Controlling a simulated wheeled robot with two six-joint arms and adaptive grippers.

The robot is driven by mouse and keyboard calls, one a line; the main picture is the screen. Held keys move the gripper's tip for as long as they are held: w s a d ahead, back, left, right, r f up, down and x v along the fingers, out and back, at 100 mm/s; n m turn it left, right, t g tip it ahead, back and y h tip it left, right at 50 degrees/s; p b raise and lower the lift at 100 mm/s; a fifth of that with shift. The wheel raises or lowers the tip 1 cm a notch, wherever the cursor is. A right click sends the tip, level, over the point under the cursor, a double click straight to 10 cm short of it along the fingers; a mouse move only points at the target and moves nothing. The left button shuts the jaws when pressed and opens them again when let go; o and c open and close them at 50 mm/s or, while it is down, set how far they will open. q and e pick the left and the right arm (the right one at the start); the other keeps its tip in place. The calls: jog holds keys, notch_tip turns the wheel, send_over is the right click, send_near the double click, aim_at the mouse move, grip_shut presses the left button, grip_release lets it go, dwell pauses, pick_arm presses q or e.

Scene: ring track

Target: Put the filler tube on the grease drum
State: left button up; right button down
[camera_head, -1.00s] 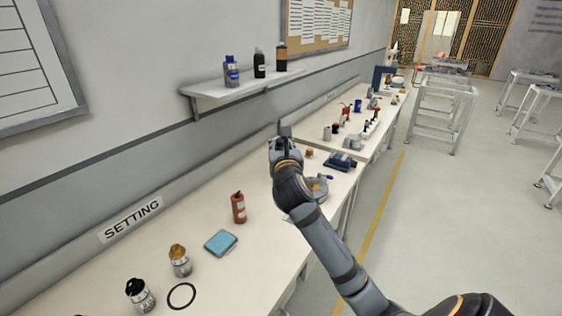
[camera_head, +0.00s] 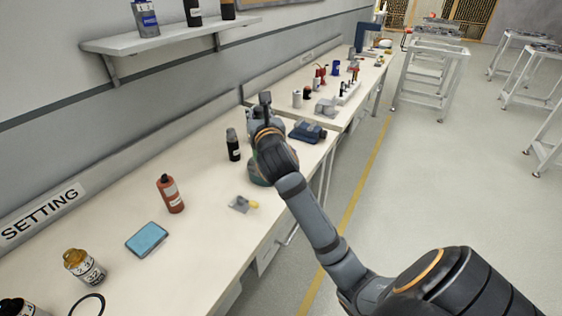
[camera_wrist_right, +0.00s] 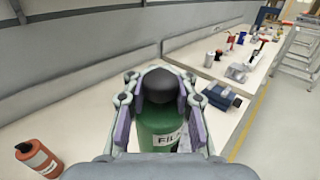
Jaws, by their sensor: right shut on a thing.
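The filler tube (camera_wrist_right: 158,122) is a green bottle with a black cap and a white label reading "FIL". It stands between the fingers of my right gripper (camera_wrist_right: 160,95), which is shut on it. In the head view my right gripper (camera_head: 265,112) is over the bench, and a bit of green shows beside the wrist. I cannot tell whether the tube touches the bench top. No item is clearly readable as the grease drum; a metal jar with an amber top (camera_head: 84,266) stands at lower left. My left gripper is not in view.
On the bench (camera_head: 115,205) are a red bottle (camera_head: 170,194), a black bottle (camera_head: 233,145), a light-blue pad (camera_head: 147,240) and a grey piece with a yellow end (camera_head: 241,204). A wall shelf (camera_head: 170,37) holds several bottles. A second bench beyond is cluttered.

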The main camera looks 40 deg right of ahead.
jog(key=shift+a+r, duration=0.2)
jog(key=shift+a, duration=0.15)
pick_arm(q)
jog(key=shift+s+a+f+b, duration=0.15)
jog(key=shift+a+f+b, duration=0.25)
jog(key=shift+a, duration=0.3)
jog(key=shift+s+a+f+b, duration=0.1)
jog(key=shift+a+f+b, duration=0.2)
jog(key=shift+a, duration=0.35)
pick_arm(e)
jog(key=w+d+f, duration=0.9)
jog(key=w+f, duration=0.1)
jog(key=f, duration=0.3)
jog(key=shift+w, duration=0.25)
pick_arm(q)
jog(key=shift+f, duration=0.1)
pick_arm(e)
jog(key=shift+f, duration=0.1)
jog(key=c, duration=1.1)
grip_release()
jog(key=shift+o, duration=0.2)
